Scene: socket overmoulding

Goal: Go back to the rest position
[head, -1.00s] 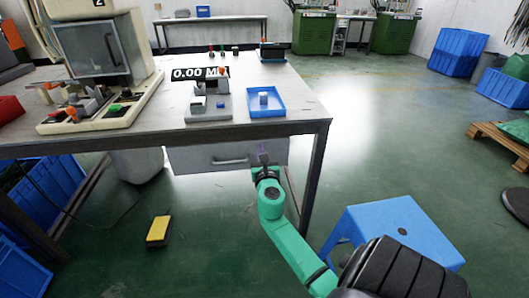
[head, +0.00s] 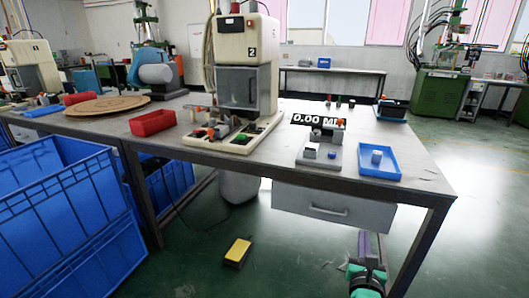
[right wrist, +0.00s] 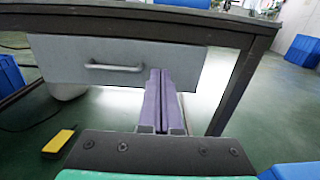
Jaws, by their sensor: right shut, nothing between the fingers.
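My right gripper (head: 366,243) is low in the head view, in front of the table and below its drawer. Its purple fingers are together and empty, as the right wrist view (right wrist: 159,100) also shows. It points at the area beside the drawer (right wrist: 110,62) with its handle, and I see no contact. My left gripper is in neither view now.
The metal table (head: 270,168) holds a machine marked 2 (head: 246,70), a gauge (head: 320,150), a blue tray (head: 393,165) and a red bin (head: 152,122). Blue crates (head: 70,215) stand at left. A yellow object (head: 237,252) lies on the green floor.

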